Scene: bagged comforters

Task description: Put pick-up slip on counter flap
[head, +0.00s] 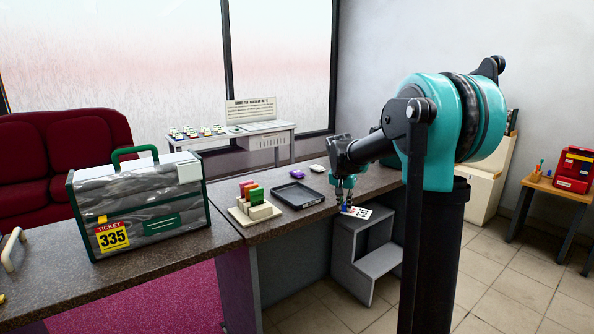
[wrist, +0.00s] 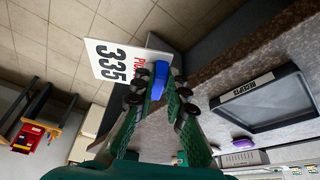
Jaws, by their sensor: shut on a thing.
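The pick-up slip (head: 359,212) is a white card; in the wrist view (wrist: 106,62) it shows a black 335 and red lettering. A blue piece (wrist: 158,86) sits at its edge between my fingertips. My gripper (head: 346,200) is shut on the slip at this blue piece; it also shows in the wrist view (wrist: 158,98). The slip is held just off the front edge of the counter, above the grey steps. The counter section right of a seam (head: 285,229) may be the counter flap; I cannot tell for sure.
A dark tray (head: 298,203) and a holder with coloured cards (head: 255,208) stand on the counter. A purple item (head: 318,168) and a pale item lie behind. A bagged comforter (head: 137,205) with ticket 335 stands left. Grey steps (head: 374,262) stand below the slip.

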